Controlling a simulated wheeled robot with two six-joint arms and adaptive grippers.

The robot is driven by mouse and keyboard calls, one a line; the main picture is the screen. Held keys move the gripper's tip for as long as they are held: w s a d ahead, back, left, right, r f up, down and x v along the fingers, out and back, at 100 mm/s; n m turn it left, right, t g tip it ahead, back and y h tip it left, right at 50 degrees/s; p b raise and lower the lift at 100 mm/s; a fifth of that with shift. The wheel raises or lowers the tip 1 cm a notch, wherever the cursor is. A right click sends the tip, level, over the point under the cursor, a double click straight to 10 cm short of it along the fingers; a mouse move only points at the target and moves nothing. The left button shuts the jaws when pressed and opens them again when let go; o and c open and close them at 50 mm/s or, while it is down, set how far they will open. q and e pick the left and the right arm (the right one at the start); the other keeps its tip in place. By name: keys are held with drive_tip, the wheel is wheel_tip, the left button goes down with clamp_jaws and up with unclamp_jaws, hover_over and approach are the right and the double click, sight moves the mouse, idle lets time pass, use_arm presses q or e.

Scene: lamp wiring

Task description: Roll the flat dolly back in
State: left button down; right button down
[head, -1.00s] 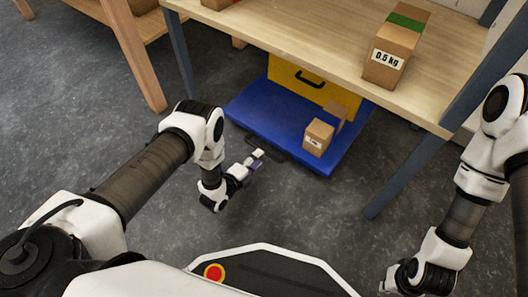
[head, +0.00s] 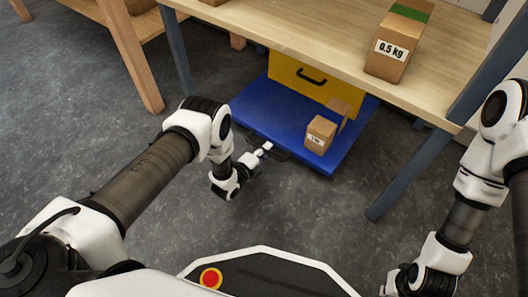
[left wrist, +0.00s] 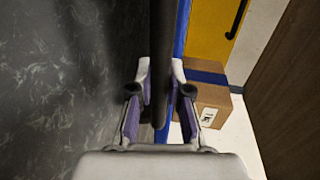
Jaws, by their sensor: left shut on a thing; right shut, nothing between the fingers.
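The flat dolly (head: 272,122) is a blue platform on the floor, partly under the wooden table. Its front part sticks out toward me, and its back is hidden by the tabletop. A dark bar handle runs along its front edge and shows in the left wrist view (left wrist: 161,50). My left gripper (head: 266,148) is shut on this handle; its fingers also show in the left wrist view (left wrist: 159,85).
The table (head: 300,45) carries a carton marked 0.5 kg (head: 396,45). Its grey legs (head: 402,180) stand to either side of the dolly, the right one near it. Another wooden table (head: 130,55) stands at the left. The grey floor (head: 120,155) between is clear.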

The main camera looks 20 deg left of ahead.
use_arm(q)
drive_tip(key=shift+w+d+f, duration=0.1)
drive_tip(key=shift+w+d, duration=0.15)
drive_tip(key=shift+w, duration=0.7)
drive_tip(key=c, duration=1.1)
unclamp_jaws()
drive_tip(key=shift+d, duration=0.1)
drive_tip(key=v, duration=1.2)
